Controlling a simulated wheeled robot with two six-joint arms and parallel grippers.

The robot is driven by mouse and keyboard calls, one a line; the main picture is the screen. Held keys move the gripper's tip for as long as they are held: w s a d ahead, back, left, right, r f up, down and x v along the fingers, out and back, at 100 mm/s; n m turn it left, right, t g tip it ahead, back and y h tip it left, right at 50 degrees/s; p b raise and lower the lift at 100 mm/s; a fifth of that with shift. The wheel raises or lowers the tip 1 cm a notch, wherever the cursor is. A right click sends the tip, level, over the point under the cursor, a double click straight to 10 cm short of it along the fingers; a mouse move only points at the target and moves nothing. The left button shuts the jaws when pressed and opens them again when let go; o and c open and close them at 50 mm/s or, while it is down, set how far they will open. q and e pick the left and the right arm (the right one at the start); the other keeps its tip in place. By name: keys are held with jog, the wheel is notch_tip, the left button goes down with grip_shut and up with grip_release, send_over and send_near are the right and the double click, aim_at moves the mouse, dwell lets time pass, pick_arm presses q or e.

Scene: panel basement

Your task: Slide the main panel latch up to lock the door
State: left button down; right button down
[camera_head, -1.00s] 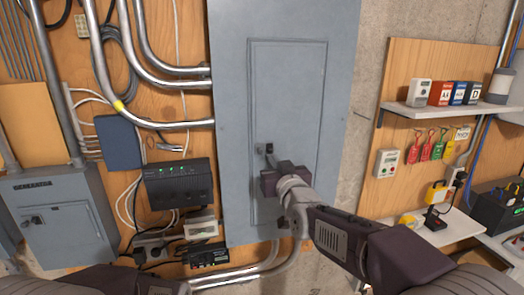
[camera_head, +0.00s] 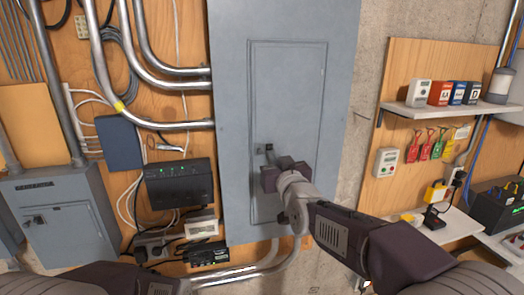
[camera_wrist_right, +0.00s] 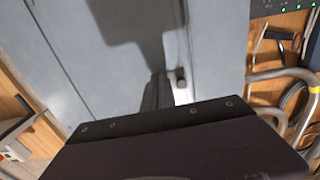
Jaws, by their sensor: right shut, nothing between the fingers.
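The main panel (camera_head: 229,120) is a tall grey metal box with a closed door (camera_head: 285,90). Its small latch (camera_head: 264,149) sits on the left part of the door, below mid-height. My right gripper (camera_head: 270,167) is shut and empty, just below the latch and in front of the door. It hides the area under the latch, and I cannot tell whether it touches it. In the right wrist view the dark latch knob (camera_wrist_right: 181,79) shows just beyond the gripper body, beside a dark finger (camera_wrist_right: 156,92). My left gripper is out of view.
Metal conduits (camera_head: 120,70) and a black box with green lights (camera_head: 180,183) are left of the panel. A grey generator box (camera_head: 65,225) stands far left. A shelf (camera_head: 432,112) with small boxes hangs at right. Bare concrete (camera_head: 372,70) lies between.

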jog(key=shift+f, duration=0.1)
jog(key=shift+f+b, duration=0.1)
jog(key=shift+b, duration=0.25)
jog(key=b+v, duration=0.2)
jog(key=v, duration=0.5)
jog(key=shift+b, duration=0.3)
